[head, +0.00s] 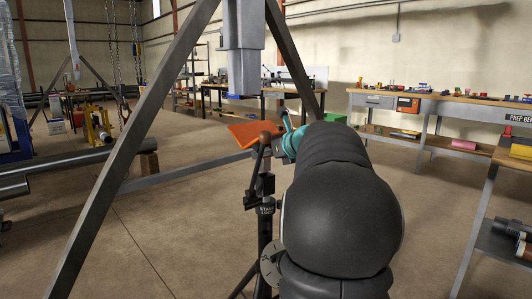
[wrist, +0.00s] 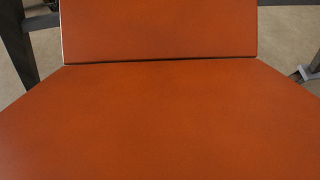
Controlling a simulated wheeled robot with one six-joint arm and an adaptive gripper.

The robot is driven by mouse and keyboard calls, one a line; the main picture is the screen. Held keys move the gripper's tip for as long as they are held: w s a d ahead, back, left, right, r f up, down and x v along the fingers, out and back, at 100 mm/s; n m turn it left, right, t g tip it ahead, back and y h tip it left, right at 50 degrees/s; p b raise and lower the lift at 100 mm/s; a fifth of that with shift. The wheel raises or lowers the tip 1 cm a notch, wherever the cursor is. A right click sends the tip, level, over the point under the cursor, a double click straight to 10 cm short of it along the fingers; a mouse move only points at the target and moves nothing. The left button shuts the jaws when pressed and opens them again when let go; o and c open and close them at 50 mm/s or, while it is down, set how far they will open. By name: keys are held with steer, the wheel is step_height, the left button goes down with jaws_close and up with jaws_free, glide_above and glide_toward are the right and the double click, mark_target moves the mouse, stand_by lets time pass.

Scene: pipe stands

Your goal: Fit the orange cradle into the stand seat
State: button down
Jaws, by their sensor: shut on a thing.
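In the wrist view the cradle (wrist: 160,115) fills most of the picture as two orange plates meeting at a crease. My gripper (head: 282,143) is shut on the cradle; its fingertips are mostly hidden. A black stand (head: 265,212) with a white label stands upright in front of my arm. The cradle appears above and behind the stand's top. The stand seat cannot be made out clearly, and I cannot tell whether the cradle touches it.
A grey A-frame (head: 134,150) with a crossbar straddles the middle, its legs close to the cradle. Pipes (head: 60,166) lie at the left. A workbench (head: 440,98) with tools stands at the back right, and a shelf bench (head: 500,200) at the near right. Floor between is clear.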

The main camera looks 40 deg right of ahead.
mark_target(267, 170)
steer(key=shift+f+b, duration=1.95)
steer(key=shift+f, duration=1.05)
stand_by(0.4)
steer(key=shift+c, duration=1.2)
jaws_free()
steer(key=shift+f, duration=0.1)
steer(key=p+v, duration=0.1)
steer(key=v, duration=0.4)
